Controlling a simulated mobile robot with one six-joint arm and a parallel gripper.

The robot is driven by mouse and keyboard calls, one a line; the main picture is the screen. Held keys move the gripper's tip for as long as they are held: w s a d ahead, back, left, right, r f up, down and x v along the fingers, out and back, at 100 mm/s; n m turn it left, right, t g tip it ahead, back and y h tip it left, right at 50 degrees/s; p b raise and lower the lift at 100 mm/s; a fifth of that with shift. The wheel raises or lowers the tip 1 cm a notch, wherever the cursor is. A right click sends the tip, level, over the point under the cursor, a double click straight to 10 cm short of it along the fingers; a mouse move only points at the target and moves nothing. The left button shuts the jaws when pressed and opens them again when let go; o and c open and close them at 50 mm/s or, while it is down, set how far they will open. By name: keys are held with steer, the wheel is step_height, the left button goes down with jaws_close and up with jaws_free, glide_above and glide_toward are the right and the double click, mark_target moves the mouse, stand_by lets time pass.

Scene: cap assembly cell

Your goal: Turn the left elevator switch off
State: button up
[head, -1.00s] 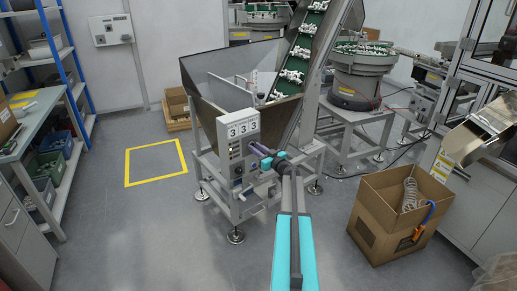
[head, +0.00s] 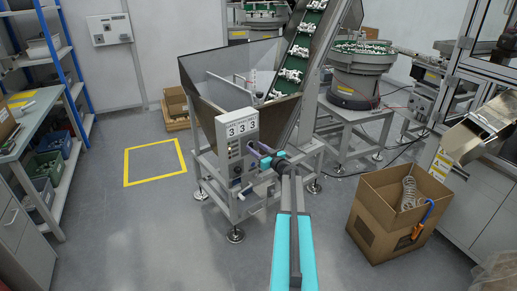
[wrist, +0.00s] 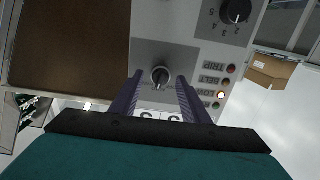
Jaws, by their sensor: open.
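The elevator's control panel (head: 238,165) is on the front of the hopper stand, under a display reading 3 3 3. A dark rotary switch knob (wrist: 160,77) sits on a grey plate in the wrist view. My gripper (wrist: 157,80) is open, with its purple fingers on either side of this knob and gaps visible between them. I cannot tell whether the fingers touch the panel. My gripper (head: 257,152) also shows at the panel in the head view, where it hides part of the controls. The knob's label is too small to read.
A numbered black dial (wrist: 236,10) and a column of indicator lights (wrist: 221,94), one lit, are beside the switch. The hopper (head: 215,85) and green conveyor (head: 293,73) rise above. A cardboard box (head: 385,225) stands right. The floor left of the stand is clear.

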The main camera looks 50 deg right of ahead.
steer(key=s+a+b, duration=0.1)
steer(key=s+a, duration=0.1)
steer(key=s, duration=1.1)
steer(key=shift+s, duration=0.35)
